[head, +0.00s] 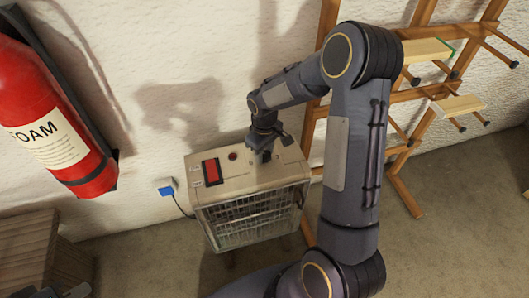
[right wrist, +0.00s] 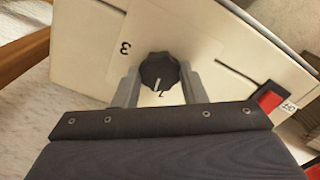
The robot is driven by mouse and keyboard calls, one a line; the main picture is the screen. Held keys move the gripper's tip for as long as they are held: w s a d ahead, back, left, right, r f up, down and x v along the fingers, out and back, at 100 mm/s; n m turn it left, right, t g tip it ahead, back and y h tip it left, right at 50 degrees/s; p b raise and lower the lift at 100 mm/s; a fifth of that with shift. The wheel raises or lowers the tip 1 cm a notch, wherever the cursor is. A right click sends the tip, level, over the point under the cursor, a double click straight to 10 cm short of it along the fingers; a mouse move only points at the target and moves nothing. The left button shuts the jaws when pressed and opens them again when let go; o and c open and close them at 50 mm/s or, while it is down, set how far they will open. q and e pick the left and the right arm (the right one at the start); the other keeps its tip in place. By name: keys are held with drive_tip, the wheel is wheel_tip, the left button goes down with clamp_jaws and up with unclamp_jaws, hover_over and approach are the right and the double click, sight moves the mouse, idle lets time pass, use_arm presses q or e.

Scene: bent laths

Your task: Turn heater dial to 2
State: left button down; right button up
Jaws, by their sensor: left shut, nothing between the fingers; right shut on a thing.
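The beige heater (head: 225,178) stands against the wall, with a wire grille on its front. My right gripper (head: 262,152) reaches down onto its top. In the right wrist view the gripper (right wrist: 158,82) is shut on the black dial (right wrist: 159,70), one grey finger on each side. The dial's white pointer line points toward the bottom of that picture, near a partly hidden digit I cannot read surely. A "3" (right wrist: 125,47) is printed at upper left of the dial. In the head view the gripper hides the dial. My left gripper (head: 77,291) shows at the bottom left edge, shut and empty, away from the heater.
A cable runs to a blue plug (head: 166,187). A red extinguisher (head: 45,120) hangs at left; a wooden rack (head: 405,140) with laths stands at right. A wooden crate (head: 28,245) stands at lower left.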

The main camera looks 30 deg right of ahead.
sight(264, 154)
drive_tip(key=m, duration=0.3)
drive_tip(key=shift+m, duration=2.2)
drive_tip(key=o, duration=1)
wheel_tip(264, 154, up, 7)
drive_tip(key=shift+f+p, duration=0.1)
drive_tip(key=shift+p, duration=0.65)
drive_tip(key=shift+r, duration=0.55)
